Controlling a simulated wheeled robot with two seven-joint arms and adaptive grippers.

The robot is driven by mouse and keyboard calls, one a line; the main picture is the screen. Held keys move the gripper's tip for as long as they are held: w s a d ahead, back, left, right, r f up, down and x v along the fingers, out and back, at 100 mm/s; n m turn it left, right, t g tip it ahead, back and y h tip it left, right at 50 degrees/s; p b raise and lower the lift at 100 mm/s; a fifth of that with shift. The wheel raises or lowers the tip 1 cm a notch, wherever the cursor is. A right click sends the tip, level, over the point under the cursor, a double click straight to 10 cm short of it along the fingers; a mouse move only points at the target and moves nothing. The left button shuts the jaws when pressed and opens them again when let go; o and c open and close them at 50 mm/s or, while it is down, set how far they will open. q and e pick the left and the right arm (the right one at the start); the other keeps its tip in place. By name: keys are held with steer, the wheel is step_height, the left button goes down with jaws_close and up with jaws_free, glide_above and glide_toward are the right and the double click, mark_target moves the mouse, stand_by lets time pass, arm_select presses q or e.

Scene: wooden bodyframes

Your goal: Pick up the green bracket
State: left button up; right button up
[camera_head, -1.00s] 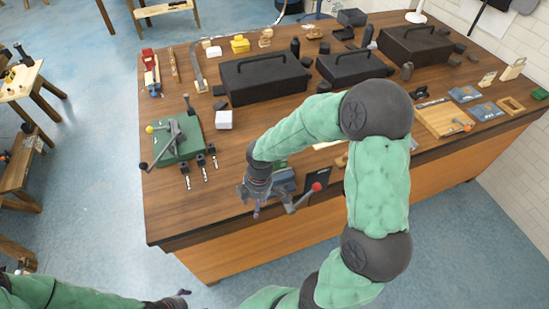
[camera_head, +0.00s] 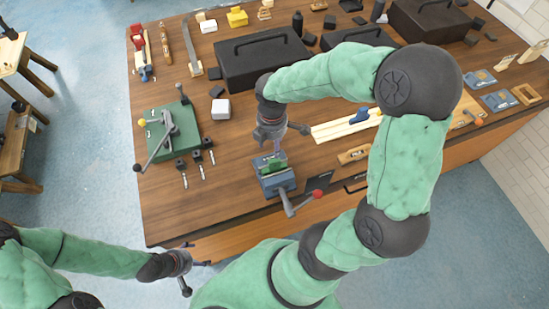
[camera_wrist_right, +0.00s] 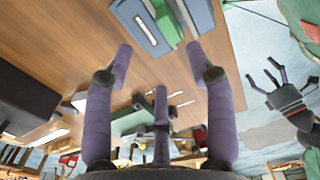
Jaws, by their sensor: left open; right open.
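The small green bracket (camera_head: 271,164) sits between the jaws of the blue vise (camera_head: 277,181) near the table's front edge. In the right wrist view, the bracket (camera_wrist_right: 168,24) shows ahead between the vise's blue jaws (camera_wrist_right: 142,28). My right gripper (camera_head: 274,146) is open and empty, just behind and above the bracket, apart from it. Its purple fingers (camera_wrist_right: 162,62) spread on both sides of the bracket in the wrist view. My left gripper (camera_head: 194,256) is open and empty, off the table's front edge. It also shows in the wrist view (camera_wrist_right: 266,80).
The vise has a red-knobbed lever (camera_head: 317,193) at its front right. A green clamp fixture (camera_head: 173,135) stands to the left, with several small black-and-silver tools beside it. A white block (camera_head: 220,109) and dark toolboxes (camera_head: 262,60) lie behind. The front-left tabletop is clear.

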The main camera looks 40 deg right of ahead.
mark_target(274, 160)
steer(key=f, duration=0.3)
steer(key=shift+s+a+f, duration=0.2)
steer(key=shift+s+f, duration=0.05)
steer(key=shift+f, duration=0.1)
steer(key=shift+w+d+f, duration=0.1)
steer(key=shift+d+f, duration=0.05)
steer(key=shift+f, duration=0.3)
steer(key=f, duration=0.1)
steer(key=f+b, duration=0.1)
steer(key=f, duration=0.3)
steer(key=shift+s, duration=0.25)
jaws_close()
